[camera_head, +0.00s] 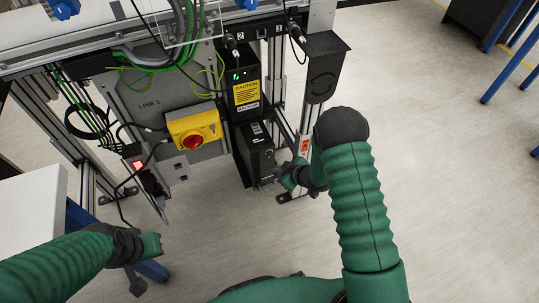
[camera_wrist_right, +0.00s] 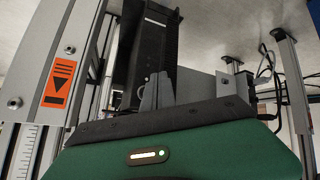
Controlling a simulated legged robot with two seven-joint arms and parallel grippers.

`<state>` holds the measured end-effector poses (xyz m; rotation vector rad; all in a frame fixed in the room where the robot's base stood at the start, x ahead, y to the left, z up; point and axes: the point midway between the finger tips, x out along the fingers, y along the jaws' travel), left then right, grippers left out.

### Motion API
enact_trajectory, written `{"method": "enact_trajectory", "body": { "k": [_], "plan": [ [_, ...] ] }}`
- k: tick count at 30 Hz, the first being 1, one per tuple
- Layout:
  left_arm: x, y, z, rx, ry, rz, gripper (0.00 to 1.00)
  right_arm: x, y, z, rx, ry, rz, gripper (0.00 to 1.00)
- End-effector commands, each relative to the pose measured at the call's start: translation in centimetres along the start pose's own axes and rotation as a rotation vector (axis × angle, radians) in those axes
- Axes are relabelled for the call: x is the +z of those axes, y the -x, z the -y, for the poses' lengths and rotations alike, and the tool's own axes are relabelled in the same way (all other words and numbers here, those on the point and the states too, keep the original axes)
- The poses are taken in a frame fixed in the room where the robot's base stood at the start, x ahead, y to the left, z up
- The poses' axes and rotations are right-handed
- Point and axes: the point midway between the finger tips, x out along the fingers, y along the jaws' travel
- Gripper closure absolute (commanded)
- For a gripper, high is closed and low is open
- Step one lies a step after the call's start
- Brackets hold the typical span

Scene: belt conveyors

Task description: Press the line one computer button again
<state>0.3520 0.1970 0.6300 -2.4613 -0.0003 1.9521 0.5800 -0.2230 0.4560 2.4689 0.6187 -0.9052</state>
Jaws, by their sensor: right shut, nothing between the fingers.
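A black computer box (camera_head: 258,152) stands low in the conveyor frame, under a black unit (camera_head: 241,82) with a yellow CAUTION label and a lit green mark. My right gripper (camera_head: 269,181) is at the lower right of the computer box's front, close to it. In the right wrist view the fingers (camera_wrist_right: 157,92) are together and empty, in front of a dark upright case (camera_wrist_right: 155,45). I cannot tell whether they touch it. The button itself is not clearly visible. My left gripper (camera_head: 137,281) is low at the left, away from the computer; its jaws are unclear.
A grey panel marked LINE 1 (camera_head: 150,104) carries a yellow box with a red rotary switch (camera_head: 193,141). A red-lit box (camera_head: 138,165) and loose cables hang at the left. A frame leg with an orange arrow label (camera_wrist_right: 59,83) stands beside my right gripper.

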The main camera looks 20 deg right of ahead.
Motion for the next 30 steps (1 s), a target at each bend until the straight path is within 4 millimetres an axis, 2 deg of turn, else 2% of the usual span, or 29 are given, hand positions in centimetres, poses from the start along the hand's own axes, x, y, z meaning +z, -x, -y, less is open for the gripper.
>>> {"method": "enact_trajectory", "body": {
  "k": [3, 10, 30],
  "plan": [
    [0.1, -0.5, 0.0, 0.000, 0.000, 0.000, 1.00, -0.9, -1.3, -0.9, 0.001, 0.002, -0.001, 1.00],
    [0.1, -0.3, 0.0, 0.000, 0.000, 0.000, 1.00, -1.9, -2.7, -1.9, 0.000, 0.000, 0.000, 1.00],
    [0.1, -0.3, 0.0, 0.000, 0.000, 0.000, 1.00, -2.1, -2.8, -2.1, 0.000, 0.000, 0.001, 1.00]
  ]
}}
